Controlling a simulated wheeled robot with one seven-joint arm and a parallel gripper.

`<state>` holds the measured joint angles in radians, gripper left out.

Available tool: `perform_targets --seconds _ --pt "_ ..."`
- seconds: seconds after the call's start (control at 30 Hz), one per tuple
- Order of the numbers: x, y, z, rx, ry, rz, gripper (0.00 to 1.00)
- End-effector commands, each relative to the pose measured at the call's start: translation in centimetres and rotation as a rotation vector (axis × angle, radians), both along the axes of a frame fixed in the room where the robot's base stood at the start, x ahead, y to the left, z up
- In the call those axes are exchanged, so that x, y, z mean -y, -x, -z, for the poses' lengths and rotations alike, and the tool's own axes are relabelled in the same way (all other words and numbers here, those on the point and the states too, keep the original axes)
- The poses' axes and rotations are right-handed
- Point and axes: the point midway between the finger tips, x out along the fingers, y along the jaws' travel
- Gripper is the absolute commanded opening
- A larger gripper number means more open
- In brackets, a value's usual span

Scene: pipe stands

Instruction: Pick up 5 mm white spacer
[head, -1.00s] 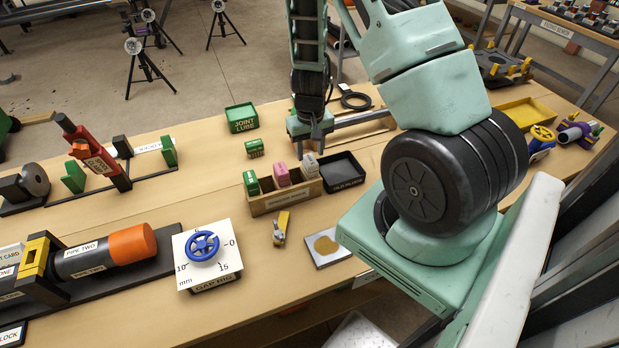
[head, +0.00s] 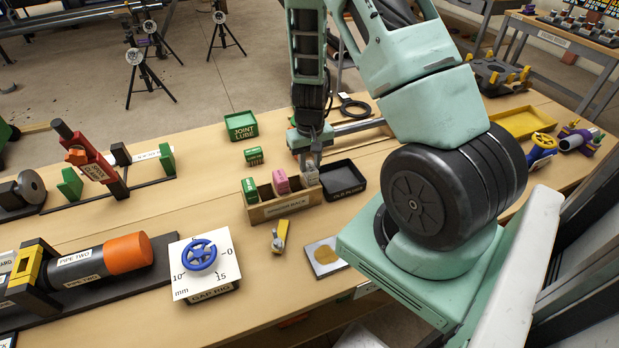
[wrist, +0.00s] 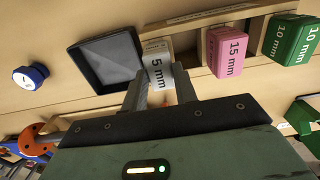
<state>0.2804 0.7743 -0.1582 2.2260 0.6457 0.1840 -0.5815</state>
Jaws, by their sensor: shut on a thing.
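The 5 mm white spacer (wrist: 156,62) stands in the right end of the wooden spacer rack, with its "5 mm" label facing the wrist camera. It shows in the head view (head: 310,176) just below my gripper. My gripper (wrist: 160,92) points down at it, and its two fingers are shut on the spacer's near part. The spacer appears to be still in its slot in the rack (head: 284,208); its lower part is hidden.
A pink 15 mm spacer (wrist: 228,50) and a green 10 mm spacer (wrist: 288,40) stand in the same rack. A black tray (wrist: 106,60) is right beside the white spacer. A yellow-handled tool (head: 280,236) lies in front of the rack.

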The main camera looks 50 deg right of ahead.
Motion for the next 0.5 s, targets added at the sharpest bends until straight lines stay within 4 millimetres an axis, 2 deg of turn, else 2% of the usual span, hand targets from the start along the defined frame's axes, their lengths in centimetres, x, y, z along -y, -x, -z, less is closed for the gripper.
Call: perform_targets --seconds 0.5 --pt "0.0 0.0 -1.9 0.0 0.0 0.0 0.01"
